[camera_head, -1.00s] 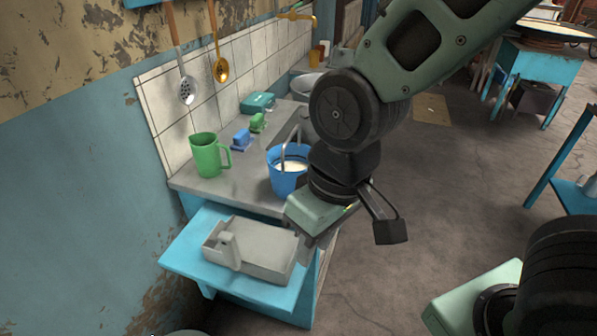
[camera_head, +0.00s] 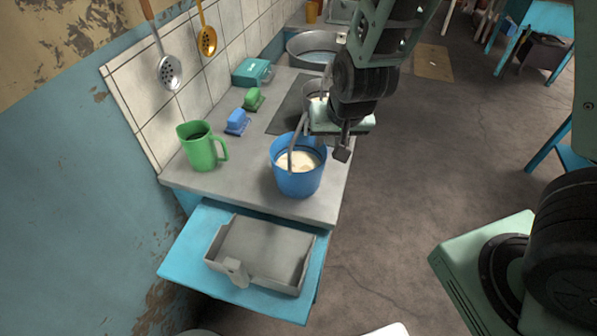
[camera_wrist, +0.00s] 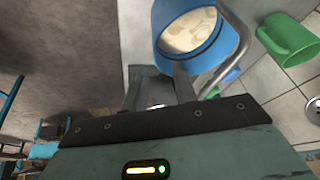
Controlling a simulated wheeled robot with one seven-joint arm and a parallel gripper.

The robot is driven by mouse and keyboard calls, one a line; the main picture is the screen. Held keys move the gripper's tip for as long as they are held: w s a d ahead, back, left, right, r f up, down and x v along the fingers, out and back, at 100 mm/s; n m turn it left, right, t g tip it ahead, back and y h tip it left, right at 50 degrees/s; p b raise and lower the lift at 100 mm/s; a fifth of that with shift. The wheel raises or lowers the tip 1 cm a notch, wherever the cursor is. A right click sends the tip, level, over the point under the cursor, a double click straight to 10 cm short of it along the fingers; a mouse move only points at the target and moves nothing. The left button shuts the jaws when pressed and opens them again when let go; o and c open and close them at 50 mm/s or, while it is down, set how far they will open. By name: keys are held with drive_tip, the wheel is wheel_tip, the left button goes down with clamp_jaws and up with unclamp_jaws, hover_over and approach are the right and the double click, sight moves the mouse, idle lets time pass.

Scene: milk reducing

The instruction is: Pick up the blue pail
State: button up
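The blue pail (camera_head: 297,182) stands upright on the counter near its front edge, with pale, creamy contents inside. Its grey handle (camera_head: 299,134) is raised. The pail (camera_wrist: 213,62) is at the top middle of the wrist view, with the handle (camera_wrist: 242,42) curving down along its right side. My gripper (camera_head: 342,148) is just right of and above the pail in the head view. In the wrist view its two fingers (camera_wrist: 158,88) are apart with nothing held between them. The right finger overlaps the pail's near rim in that view; whether it touches is unclear.
A green mug (camera_head: 201,150) stands left of the pail. Small blue (camera_head: 236,122) and green (camera_head: 253,100) items and a teal box (camera_head: 252,72) sit behind. A grey tray (camera_head: 262,252) rests on the lower blue shelf. Ladles hang on the wall.

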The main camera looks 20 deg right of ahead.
sight(323, 153)
drive_tip(key=x, duration=0.3)
drive_tip(key=shift+w+f, duration=0.15)
drive_tip(key=shift+f, duration=0.2)
drive_tip(key=shift+d+x, duration=0.2)
drive_tip(key=shift+x, duration=2.35)
drive_tip(key=shift+c, duration=0.3)
clamp_jaws()
